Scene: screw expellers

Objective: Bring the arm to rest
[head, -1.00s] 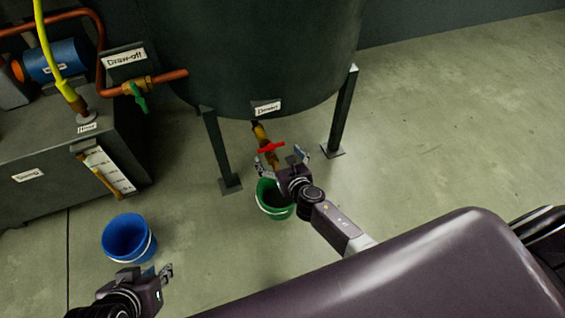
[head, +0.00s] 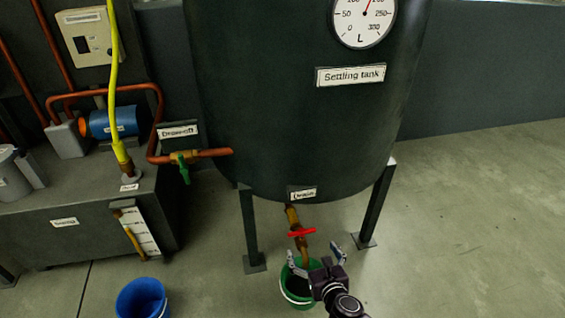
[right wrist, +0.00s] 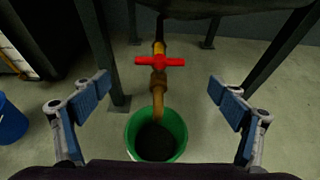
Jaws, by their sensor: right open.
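My right gripper (head: 316,256) is open and empty. In the head view it shows at the lower middle, in front of the drain pipe and over part of the green bucket (head: 287,291). In the right wrist view the open fingers (right wrist: 160,98) stand on either side of the drain valve, apart from it. The valve's red handle (right wrist: 159,61) lies crosswise on the brass pipe (right wrist: 158,84), which bends down into the green bucket (right wrist: 134,134). The bucket's inside looks dark. My left gripper is not in view.
The dark settling tank (head: 290,130) stands on legs (head: 376,205) close around the valve. A blue bucket (head: 142,298) is at the lower left. The draw-off valve (head: 184,160) with a green handle is farther left. The floor at right is clear.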

